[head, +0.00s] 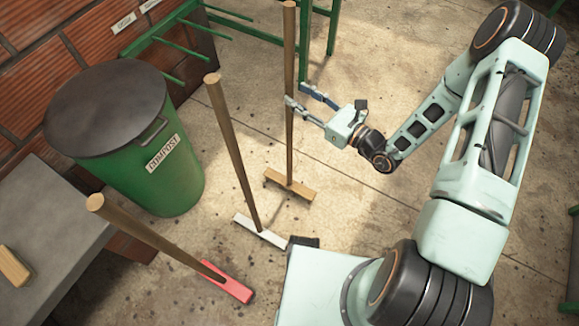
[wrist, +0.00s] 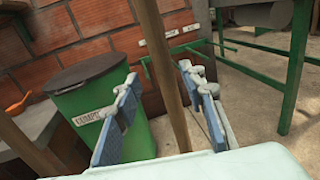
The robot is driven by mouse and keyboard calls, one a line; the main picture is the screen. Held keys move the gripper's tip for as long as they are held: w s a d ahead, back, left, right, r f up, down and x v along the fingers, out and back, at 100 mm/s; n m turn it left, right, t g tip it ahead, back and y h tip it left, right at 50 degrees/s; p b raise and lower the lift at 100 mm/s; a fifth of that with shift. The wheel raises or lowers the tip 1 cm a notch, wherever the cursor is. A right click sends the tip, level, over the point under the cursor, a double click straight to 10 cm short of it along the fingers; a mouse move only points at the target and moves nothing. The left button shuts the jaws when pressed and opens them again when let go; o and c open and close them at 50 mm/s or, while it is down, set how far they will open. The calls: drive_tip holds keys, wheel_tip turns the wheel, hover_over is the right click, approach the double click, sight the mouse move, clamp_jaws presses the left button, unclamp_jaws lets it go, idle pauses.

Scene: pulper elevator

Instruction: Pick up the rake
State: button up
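Three long wooden-handled tools stand upright or leaning. One has a brown wooden head (head: 290,185), one a white head (head: 260,231) and one a red head (head: 228,283); I cannot tell by shape which is the rake. My gripper (head: 297,93) is at the upper handle of the brown-headed tool (head: 289,140). In the wrist view this handle (wrist: 168,70) passes between the open fingers (wrist: 158,75), nearer the right one, with a gap visible on the left. The brown head rests on the floor.
A green compost bin (head: 150,165) with a dark lid stands at left by a brick wall (head: 30,60). A grey ledge (head: 45,225) is at lower left. A green metal rack (head: 180,40) with prongs is behind the handles. The floor at right is mostly clear.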

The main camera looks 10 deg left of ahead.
sight(293, 89)
drive_tip(key=x, duration=0.4)
drive_tip(key=shift+w+a+b, duration=0.2)
drive_tip(key=shift+w+b, duration=0.2)
clamp_jaws()
drive_tip(key=shift+r, duration=0.1)
